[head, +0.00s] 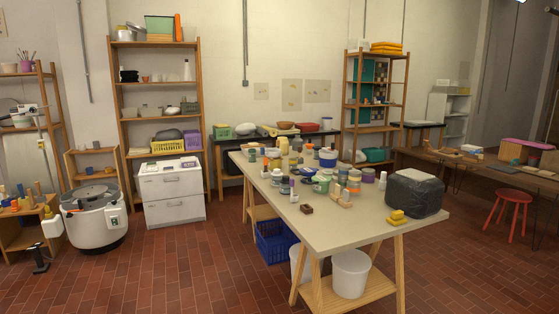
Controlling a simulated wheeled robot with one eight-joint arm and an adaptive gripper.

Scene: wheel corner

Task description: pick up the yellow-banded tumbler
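A long pale worktable (350,221) on wooden trestles stands in the middle of the head view. Its far half is crowded with several small jars, cups and bottles. Some yellow items, such as a yellow bottle (284,146), stand at the far end. The pieces are small and overlap, so I cannot tell which one is the yellow-banded tumbler. My gripper is not in view.
A blue crate (276,243) and white buckets (350,273) stand below. The brick floor in front is clear.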

